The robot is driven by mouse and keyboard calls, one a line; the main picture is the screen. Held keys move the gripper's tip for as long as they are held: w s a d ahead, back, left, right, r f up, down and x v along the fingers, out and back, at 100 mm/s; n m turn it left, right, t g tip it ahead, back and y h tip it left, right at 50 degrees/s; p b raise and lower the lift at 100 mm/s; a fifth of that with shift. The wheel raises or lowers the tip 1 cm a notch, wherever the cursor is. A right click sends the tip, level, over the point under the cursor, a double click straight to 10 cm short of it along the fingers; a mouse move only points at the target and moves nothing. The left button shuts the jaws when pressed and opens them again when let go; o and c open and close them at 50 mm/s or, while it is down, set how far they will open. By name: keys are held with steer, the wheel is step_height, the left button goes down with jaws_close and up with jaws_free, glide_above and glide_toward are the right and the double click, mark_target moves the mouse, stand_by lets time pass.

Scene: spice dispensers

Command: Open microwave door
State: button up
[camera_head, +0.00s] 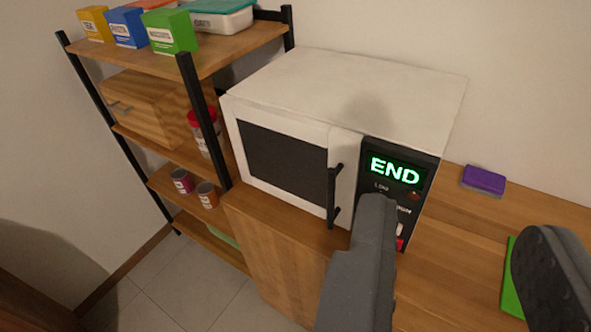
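The white microwave (350,85) stands on a wooden counter in the middle of the view. Its door (283,160), with a dark window, looks closed. A black vertical handle (333,195) is on the door's right side. The control panel (395,185) to its right shows a green "END". My gripper (455,240) is in the foreground at the lower right, with its two dark grey fingers wide apart and nothing seen between them. The left finger overlaps the lower panel in the picture, just right of the handle. I cannot tell whether it touches the microwave.
A wooden shelf unit (230,50) with black posts stands left of the microwave, holding boxes, a container, jars and cans. A purple sponge (484,179) and a green item (511,285) lie on the counter (455,270) at right. Tiled floor is clear at lower left.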

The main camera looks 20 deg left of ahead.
mark_target(330, 204)
steer(key=w+a+f+y+p, duration=0.1)
steer(key=w+a+f, duration=0.4)
steer(key=w+f, duration=0.3)
steer(key=w+a+f+y+p, duration=0.1)
steer(key=w+a+f, duration=0.4)
steer(key=w+f, duration=0.35)
step_height(330, 204, down, 19)
steer(key=w+t+h+p, duration=0.2)
steer(key=t+h, duration=0.1)
steer(key=shift+m, duration=0.4)
steer(key=w+b, duration=0.2)
steer(key=w, duration=1)
steer(key=shift+w+d, duration=0.1)
steer(key=shift+w, duration=0.25)
jaws_close()
